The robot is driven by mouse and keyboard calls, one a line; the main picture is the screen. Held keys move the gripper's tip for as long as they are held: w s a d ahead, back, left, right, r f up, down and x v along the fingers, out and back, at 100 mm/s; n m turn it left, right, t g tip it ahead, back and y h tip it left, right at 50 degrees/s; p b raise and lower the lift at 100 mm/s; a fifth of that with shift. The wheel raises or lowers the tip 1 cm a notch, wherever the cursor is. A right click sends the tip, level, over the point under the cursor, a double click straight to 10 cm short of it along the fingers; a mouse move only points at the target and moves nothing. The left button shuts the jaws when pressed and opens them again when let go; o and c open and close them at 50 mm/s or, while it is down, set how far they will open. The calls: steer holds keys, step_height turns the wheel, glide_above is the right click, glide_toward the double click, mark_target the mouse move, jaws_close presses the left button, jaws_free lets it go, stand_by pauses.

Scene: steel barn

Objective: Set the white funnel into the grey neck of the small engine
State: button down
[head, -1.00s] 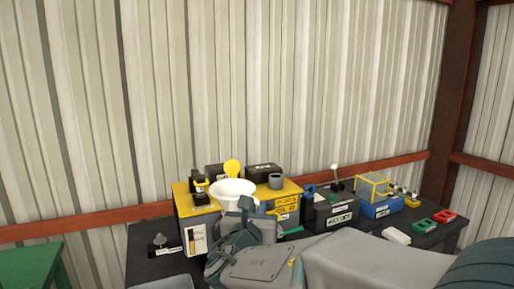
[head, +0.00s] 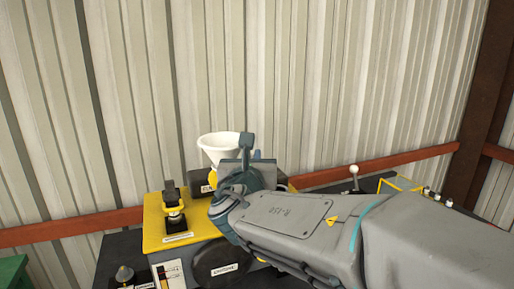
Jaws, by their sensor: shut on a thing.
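The white funnel (head: 222,146) is upright in my gripper (head: 243,163), wide mouth up. It is raised above the yellow-topped unit, against the wall. My gripper is shut on the funnel's right side; its fingers partly cover the lower funnel. The small engine appears to be the yellow-topped unit (head: 160,232) on the dark bench, with a black round part (head: 222,258) low on its front. The grey neck is hidden behind my gripper and arm, so I cannot tell how the funnel lines up with it.
A black and yellow fitting (head: 174,208) stands on the unit's left top. A dark block (head: 202,184) sits behind the funnel. A white-knobbed lever (head: 354,172) and a yellow frame (head: 400,184) stand to the right. A dark knob (head: 124,274) is at front left.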

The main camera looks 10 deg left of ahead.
steer(key=shift+w+f, duration=0.1)
steer(key=shift+w, duration=0.05)
steer(key=shift+s+f+b, duration=0.25)
steer(key=shift+f+b, duration=0.25)
steer(key=shift+f, duration=0.05)
step_height(320, 180, down, 4)
steer(key=b, duration=0.2)
steer(key=shift+r+b, duration=0.25)
steer(key=shift+b, duration=0.05)
